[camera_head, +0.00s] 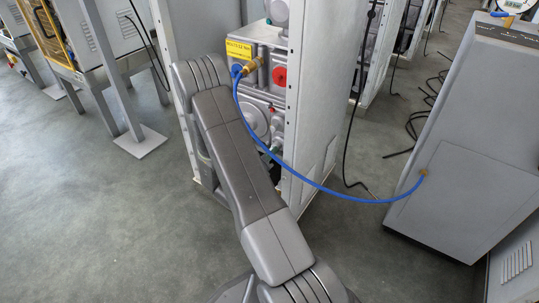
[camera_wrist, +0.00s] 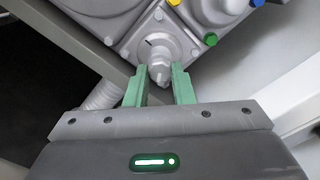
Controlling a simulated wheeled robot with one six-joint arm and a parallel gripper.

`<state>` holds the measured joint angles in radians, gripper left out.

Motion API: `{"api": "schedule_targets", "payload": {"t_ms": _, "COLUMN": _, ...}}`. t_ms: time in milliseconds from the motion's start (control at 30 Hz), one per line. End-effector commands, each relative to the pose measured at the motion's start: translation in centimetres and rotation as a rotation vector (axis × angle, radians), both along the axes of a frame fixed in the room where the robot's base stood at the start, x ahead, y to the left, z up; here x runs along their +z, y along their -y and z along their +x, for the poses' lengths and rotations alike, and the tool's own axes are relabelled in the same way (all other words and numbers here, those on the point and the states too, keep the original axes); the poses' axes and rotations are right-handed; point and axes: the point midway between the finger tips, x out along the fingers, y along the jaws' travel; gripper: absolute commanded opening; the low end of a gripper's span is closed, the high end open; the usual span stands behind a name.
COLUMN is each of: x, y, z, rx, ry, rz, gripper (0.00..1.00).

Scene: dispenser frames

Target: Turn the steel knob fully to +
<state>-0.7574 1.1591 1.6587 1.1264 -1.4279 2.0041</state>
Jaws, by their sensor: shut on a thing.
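The steel knob (camera_wrist: 158,73) is a small grey metal piece on a square, diamond-set plate (camera_wrist: 157,45) in the wrist view. A dark mark shows on the plate above the knob. My gripper (camera_wrist: 159,78) has two green fingers, one on each side of the knob, and is shut on it. The knob's grip part is partly between the fingers, and I cannot read its exact angle or a + sign. In the head view my own arm covers most of the gripper and the knob.
Coloured green (camera_wrist: 210,38) and blue (camera_wrist: 257,3) fittings sit close to the knob. In the head view a red round part (camera_head: 279,76) and a yellow label (camera_head: 239,49) are on the dispenser. A blue hose (camera_head: 325,188) hangs across to a grey cabinet (camera_head: 465,150). Floor at left is clear.

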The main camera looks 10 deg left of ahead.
Motion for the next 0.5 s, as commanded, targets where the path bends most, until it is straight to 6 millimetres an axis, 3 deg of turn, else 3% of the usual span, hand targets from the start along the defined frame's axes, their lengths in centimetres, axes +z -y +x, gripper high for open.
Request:
{"api": "schedule_targets", "payload": {"t_ms": 200, "x": -0.13, "y": 0.05, "z": -0.06, "rx": -0.001, "ry": -0.004, "rz": -0.002, "gripper": 0.00}}
{"api": "schedule_targets", "payload": {"t_ms": 233, "x": -0.13, "y": 0.05, "z": -0.06, "rx": -0.001, "ry": -0.003, "rz": -0.002, "gripper": 0.28}}
{"api": "schedule_targets", "payload": {"t_ms": 300, "x": -0.11, "y": 0.05, "z": -0.06, "rx": -0.001, "ry": -0.003, "rz": -0.002, "gripper": 0.41}}
{"api": "schedule_targets", "payload": {"t_ms": 500, "x": -0.05, "y": 0.02, "z": -0.03, "rx": 0.000, "ry": -0.002, "rz": -0.001, "gripper": 0.44}}
